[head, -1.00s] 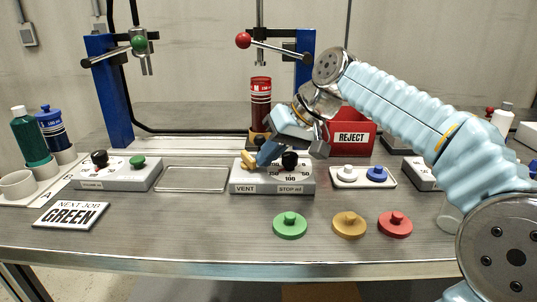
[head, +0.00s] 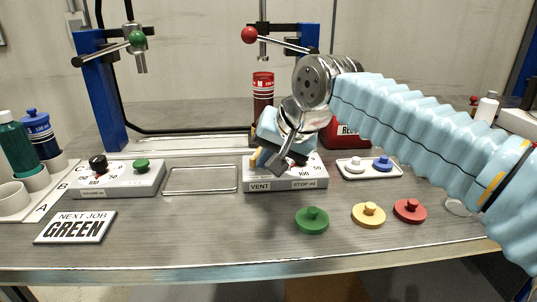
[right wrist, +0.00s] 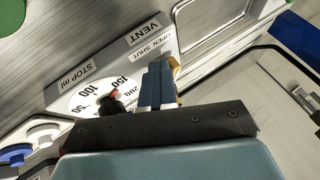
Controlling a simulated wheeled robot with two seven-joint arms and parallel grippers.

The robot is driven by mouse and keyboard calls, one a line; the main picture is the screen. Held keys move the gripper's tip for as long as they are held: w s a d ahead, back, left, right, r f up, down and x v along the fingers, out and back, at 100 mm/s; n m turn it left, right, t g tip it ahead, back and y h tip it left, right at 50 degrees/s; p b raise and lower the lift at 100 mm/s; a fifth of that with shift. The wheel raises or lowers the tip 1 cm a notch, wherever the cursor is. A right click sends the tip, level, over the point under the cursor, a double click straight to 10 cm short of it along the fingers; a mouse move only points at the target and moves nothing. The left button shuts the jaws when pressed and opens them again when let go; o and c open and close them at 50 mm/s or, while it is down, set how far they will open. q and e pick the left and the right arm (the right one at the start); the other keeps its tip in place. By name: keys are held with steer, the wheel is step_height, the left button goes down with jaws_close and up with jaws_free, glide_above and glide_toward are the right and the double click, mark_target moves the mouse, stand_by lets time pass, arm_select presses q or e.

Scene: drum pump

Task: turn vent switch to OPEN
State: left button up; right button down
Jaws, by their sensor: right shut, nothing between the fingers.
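The grey control box (head: 262,186) with the VENT and STOP ml labels stands on the bench. Its yellow vent switch (head: 254,157) shows only in part, at the box's left end, behind my right gripper (head: 266,160). In the right wrist view the yellow switch (right wrist: 175,68) peeks out beside the blue fingertips (right wrist: 154,80), close to the OPEN and SHUT marks. The fingers are shut with nothing between them. Whether they touch the switch, and which mark it points to, I cannot tell. The black stop knob (right wrist: 113,106) is beside the fingers. My left gripper is out of view.
A second control box (head: 118,182) and an empty metal tray (head: 200,180) are to the left. Green (head: 311,220), yellow (head: 368,214) and red (head: 410,210) caps lie in front. A red bottle (head: 263,95) and red REJECT bin (head: 347,133) stand behind.

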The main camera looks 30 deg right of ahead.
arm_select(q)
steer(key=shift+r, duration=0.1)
arm_select(e)
steer(key=shift+w, duration=0.1)
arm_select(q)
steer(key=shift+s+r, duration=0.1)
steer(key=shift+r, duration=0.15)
arm_select(e)
steer(key=shift+w+d+r, duration=0.1)
steer(key=shift+w+d, duration=0.35)
